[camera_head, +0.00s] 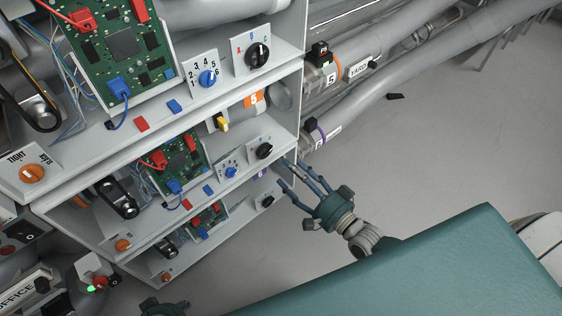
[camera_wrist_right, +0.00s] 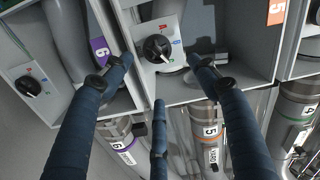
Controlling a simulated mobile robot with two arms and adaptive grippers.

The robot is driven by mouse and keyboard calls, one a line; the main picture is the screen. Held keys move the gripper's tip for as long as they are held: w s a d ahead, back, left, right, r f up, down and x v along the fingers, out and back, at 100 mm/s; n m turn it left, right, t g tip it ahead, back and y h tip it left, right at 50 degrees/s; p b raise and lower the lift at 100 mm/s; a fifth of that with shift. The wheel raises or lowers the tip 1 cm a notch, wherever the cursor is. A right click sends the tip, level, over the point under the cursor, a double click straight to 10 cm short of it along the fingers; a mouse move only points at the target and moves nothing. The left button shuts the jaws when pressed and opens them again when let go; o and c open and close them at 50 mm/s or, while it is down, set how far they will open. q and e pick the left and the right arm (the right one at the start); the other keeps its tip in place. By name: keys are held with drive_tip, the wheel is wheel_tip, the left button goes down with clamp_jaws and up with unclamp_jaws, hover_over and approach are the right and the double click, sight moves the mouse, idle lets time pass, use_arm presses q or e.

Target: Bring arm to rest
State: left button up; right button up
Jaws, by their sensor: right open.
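My right gripper (camera_head: 290,174) is beside the right edge of the shelved machine cabinet, its fingers spread and pointing at it. In the right wrist view its fingers (camera_wrist_right: 160,75) are apart with nothing between them. A black knob on a white plate (camera_wrist_right: 157,48) shows just beyond the fingertips; I see no clear contact. A dark teal part (camera_head: 165,308) at the bottom edge of the head view looks like my left gripper. It is mostly cut off, so its fingers cannot be judged.
The cabinet (camera_head: 285,68) holds circuit boards (camera_head: 117,40), blue dials (camera_head: 208,78) and black knobs (camera_head: 257,55). Grey tubes (camera_head: 390,85) run off at upper right. Grey floor (camera_head: 440,145) is open right of the gripper. Labelled tube ends (camera_wrist_right: 210,130) show below the wrist view's panels.

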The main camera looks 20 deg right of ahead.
drive_tip(key=shift+v, duration=1.05)
